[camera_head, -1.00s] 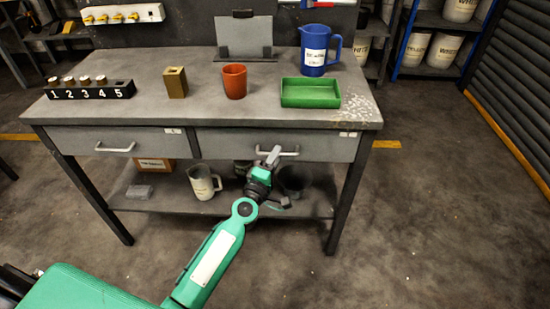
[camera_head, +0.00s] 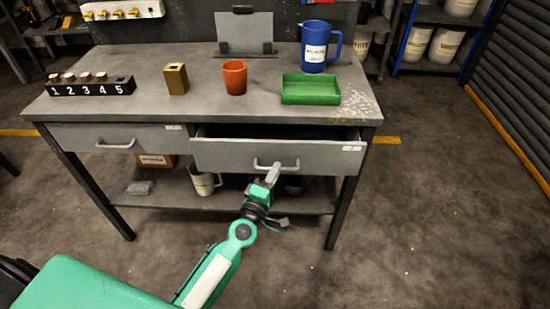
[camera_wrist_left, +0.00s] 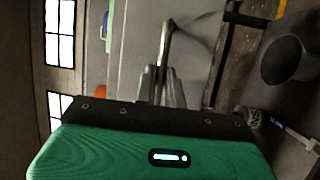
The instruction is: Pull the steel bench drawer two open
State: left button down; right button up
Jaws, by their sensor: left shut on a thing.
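The right-hand bench drawer (camera_head: 225,157) stands partly open, pulled out from under the grey benchtop (camera_head: 150,105). A dark gap shows above its front. My left gripper (camera_head: 273,170) is shut on the silver drawer handle (camera_head: 288,166). In the left wrist view the gripper fingers (camera_wrist_left: 162,80) close on the handle (camera_wrist_left: 170,35), which stands out from the grey drawer front (camera_wrist_left: 140,30). The left-hand drawer (camera_head: 75,137) is closed, with its own handle (camera_head: 115,144). My right gripper is in neither view.
On the bench stand a numbered rack (camera_head: 90,88), a brass block (camera_head: 175,79), an orange cup (camera_head: 235,77), a green tray (camera_head: 311,90) and a blue jug (camera_head: 318,48). A white mug (camera_head: 203,183) is on the lower shelf (camera_head: 165,201). Floor to the right is clear.

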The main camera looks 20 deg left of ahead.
pick_arm(q)
jog(key=s+d, duration=0.3)
jog(key=s, duration=0.7)
jog(key=s+d, duration=0.3)
jog(key=s, duration=0.7)
jog(key=shift+s, duration=0.3)
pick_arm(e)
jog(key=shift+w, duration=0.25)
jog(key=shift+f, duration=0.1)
pick_arm(q)
jog(key=c, duration=1.5)
grip_release()
jog(key=shift+s, duration=0.1)
